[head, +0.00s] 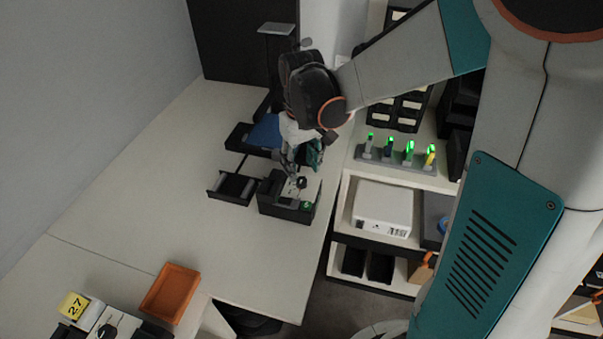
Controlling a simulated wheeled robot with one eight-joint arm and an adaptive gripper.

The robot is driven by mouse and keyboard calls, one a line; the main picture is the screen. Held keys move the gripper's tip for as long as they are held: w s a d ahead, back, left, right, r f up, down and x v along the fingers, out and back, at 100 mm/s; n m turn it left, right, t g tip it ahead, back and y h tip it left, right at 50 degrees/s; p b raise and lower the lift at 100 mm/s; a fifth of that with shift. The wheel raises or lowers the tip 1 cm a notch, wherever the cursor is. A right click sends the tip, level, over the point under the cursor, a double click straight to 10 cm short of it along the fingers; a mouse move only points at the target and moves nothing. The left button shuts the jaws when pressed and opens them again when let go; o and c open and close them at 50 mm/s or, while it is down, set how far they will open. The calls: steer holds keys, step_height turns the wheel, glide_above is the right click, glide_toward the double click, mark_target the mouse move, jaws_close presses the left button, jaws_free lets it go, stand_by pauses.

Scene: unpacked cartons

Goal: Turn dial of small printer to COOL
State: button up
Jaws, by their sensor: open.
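A small black boxy device (272,206) with a light top panel, which looks like the small printer, stands near the right edge of the white table. A dark round knob (301,183) sits on its top panel, with a green spot in front of it. The dial's markings are too small to read. My gripper (298,172) points down over the device, its fingers open close above or around the knob; I cannot tell whether they touch it. My wrist hides part of the table behind.
A black tray (232,188) lies left of the device, and a blue item (264,133) behind it. An orange tray (170,292) and a yellow block marked 27 (73,306) are at the front. Shelves with a white box (382,209) stand right. The table's left side is clear.

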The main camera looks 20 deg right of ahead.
mark_target(302, 180)
step_height(302, 180, up, 7)
stand_by(0.3)
stand_by(0.4)
steer(key=s+r+m+t, duration=0.2)
steer(key=s+t, duration=0.5)
steer(key=s, duration=0.8)
steer(key=shift+d+r+b, duration=0.15)
steer(key=shift+r+b, duration=0.25)
stand_by(1.2)
